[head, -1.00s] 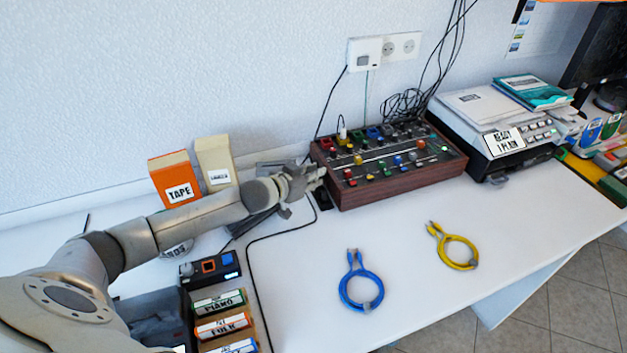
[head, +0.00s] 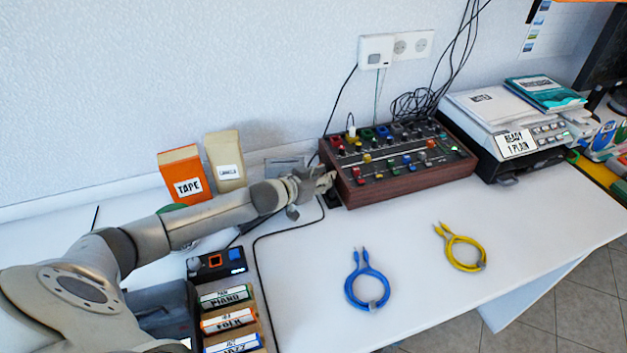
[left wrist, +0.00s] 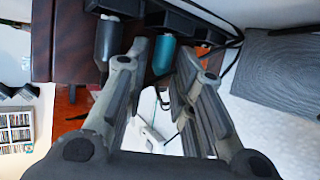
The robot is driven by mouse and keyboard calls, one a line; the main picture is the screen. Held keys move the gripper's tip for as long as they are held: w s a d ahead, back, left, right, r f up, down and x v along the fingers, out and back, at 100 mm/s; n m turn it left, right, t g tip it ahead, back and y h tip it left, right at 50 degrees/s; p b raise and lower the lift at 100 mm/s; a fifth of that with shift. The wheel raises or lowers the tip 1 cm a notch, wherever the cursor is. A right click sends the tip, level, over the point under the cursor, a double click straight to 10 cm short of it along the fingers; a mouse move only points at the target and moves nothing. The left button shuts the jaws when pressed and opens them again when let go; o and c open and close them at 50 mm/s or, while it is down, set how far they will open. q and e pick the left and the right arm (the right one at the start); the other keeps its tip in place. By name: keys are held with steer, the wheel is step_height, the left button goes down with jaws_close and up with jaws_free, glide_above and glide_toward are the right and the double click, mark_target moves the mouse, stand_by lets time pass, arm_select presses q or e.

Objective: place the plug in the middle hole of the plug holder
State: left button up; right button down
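The black plug holder (left wrist: 181,20) is at the top of the left wrist view, beside the brown wooden side of the mixer (left wrist: 78,40). In that view a teal plug (left wrist: 164,53) stands at its middle position, its upper end against the holder. A grey plug (left wrist: 109,38) is to its left and an orange one (left wrist: 203,51) to its right, partly behind my finger. My left gripper (left wrist: 164,62) has its fingers on both sides of the teal plug, seemingly touching it. In the head view my left gripper (head: 326,181) is at the mixer's left end and hides the plugs. My right gripper is out of view.
The mixer (head: 400,180) stands against the wall, with a printer (head: 510,135) to its right. A blue cable (head: 366,288) and a yellow cable (head: 463,253) lie coiled on the table (head: 420,300). An orange tape box (head: 181,176) stands behind my left arm. The table front is mostly clear.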

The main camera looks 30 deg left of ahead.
arm_select(q)
steer(key=shift+s+a+r, duration=0.1)
steer(key=shift+s, duration=0.25)
steer(key=v, duration=1.1)
steer(key=shift+s+r, duration=0.1)
steer(key=shift+r, duration=0.05)
